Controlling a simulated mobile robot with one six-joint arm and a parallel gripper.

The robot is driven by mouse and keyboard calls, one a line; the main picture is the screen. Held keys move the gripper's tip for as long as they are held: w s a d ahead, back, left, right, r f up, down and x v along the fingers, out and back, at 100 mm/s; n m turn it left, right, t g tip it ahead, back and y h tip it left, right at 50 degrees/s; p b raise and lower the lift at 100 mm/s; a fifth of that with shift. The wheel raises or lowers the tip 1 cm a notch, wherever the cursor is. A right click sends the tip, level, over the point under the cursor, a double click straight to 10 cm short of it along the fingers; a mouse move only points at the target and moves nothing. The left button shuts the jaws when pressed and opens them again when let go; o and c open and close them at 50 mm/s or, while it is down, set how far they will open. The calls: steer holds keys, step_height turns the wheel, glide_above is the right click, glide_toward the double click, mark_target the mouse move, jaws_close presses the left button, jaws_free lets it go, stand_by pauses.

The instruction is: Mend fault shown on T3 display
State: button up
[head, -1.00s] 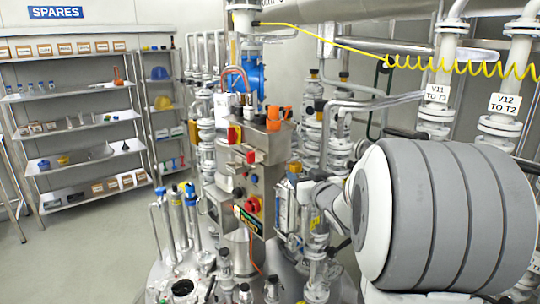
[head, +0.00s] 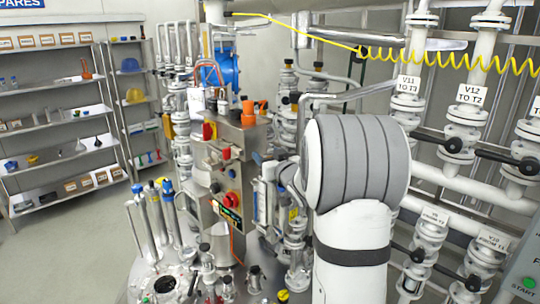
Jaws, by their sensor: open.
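A small lit display with green characters (head: 230,216) sits low on a steel control box (head: 241,150) near the middle of the head view. Its text is too small to read, and I cannot tell whether it is the T3 display. The box carries red and yellow switches and an orange fitting on top. A pipe marked V11 TO T3 (head: 407,86) rises at the upper right. My arm stands in the right foreground and hides part of the pipework. I cannot see my gripper.
Spares shelves (head: 60,122) with boxes and small parts stand at the left, with clear floor (head: 62,250) before them. More valve pipes, including V12 TO T2 (head: 470,95), fill the right. A yellow coiled hose (head: 440,57) hangs across the top. A green START button (head: 529,283) is lower right.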

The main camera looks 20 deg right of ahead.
steer(key=c, duration=1)
steer(key=shift+o, duration=0.2)
steer(key=shift+b, duration=0.3)
steer(key=shift+f+m+h+b, duration=0.15)
steer(key=shift+m+h+b, duration=0.15)
steer(key=shift+h+b, duration=0.6)
steer(key=shift+d+r+m+h+b, duration=0.2)
steer(key=shift+m+h+b, duration=0.25)
steer(key=shift+b, duration=0.6)
steer(key=o, duration=1)
steer(key=shift+c, duration=0.2)
steer(key=shift+a, duration=0.1)
